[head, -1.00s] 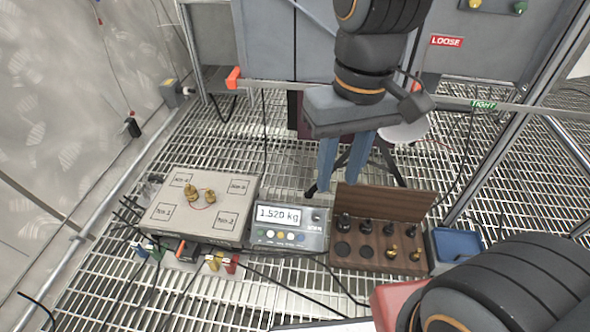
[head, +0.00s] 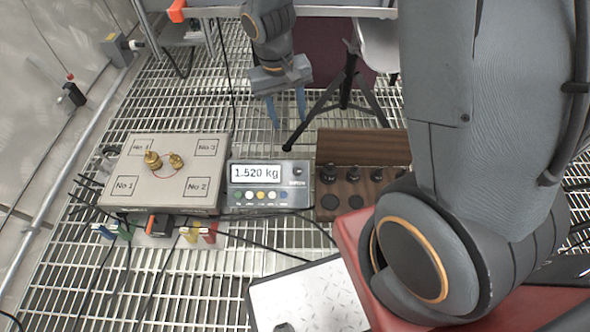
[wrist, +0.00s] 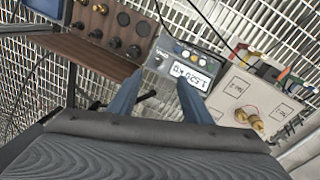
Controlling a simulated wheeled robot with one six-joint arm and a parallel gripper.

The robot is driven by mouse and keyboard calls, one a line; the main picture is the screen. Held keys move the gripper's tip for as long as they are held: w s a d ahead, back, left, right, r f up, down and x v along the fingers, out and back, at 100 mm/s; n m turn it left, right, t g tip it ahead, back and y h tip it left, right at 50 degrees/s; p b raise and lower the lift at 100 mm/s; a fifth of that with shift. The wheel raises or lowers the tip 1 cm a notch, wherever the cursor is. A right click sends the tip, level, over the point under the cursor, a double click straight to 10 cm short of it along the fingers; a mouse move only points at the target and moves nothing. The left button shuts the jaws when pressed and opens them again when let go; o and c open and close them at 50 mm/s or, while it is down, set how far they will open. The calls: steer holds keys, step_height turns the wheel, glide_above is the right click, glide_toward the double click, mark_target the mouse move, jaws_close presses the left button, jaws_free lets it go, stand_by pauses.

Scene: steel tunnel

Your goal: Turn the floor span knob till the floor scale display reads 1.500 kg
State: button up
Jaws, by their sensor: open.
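The floor scale display (head: 269,184) stands on the grating and reads 1.520 kg. A small dark knob (head: 298,171) sits at the right of its readout, with a label too small to read surely. The display also shows in the wrist view (wrist: 187,70), turned nearly upside down. My gripper (head: 287,120) is open and empty, pointing down behind and above the display, apart from the knob. In the wrist view its blue fingers (wrist: 159,85) reach toward the display's knob side. The scale platform (head: 140,190) carries two brass weights (head: 164,161).
A wooden weight box (head: 330,165) with its lid up stands just right of the display, partly hidden by my arm. A black tripod (head: 346,95) stands behind. Cables and coloured connectors (head: 198,232) lie in front of the platform. A pale plate (head: 305,295) lies nearer.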

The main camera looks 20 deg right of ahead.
steer(key=m+b, duration=0.1)
steer(key=b, duration=0.4)
glide_toward(297, 170)
steer(key=shift+w+f, duration=0.1)
steer(key=shift+f, duration=0.2)
steer(key=f+b, duration=0.1)
steer(key=f, duration=0.1)
steer(key=f+b, duration=0.1)
steer(key=f, duration=0.2)
steer(key=d+f+b, duration=0.1)
steer(key=f+b, duration=0.1)
steer(key=shift+f, duration=0.4)
steer(key=shift+c, duration=0.6)
steer(key=c, duration=0.9)
steer(key=shift+c, duration=0.2)
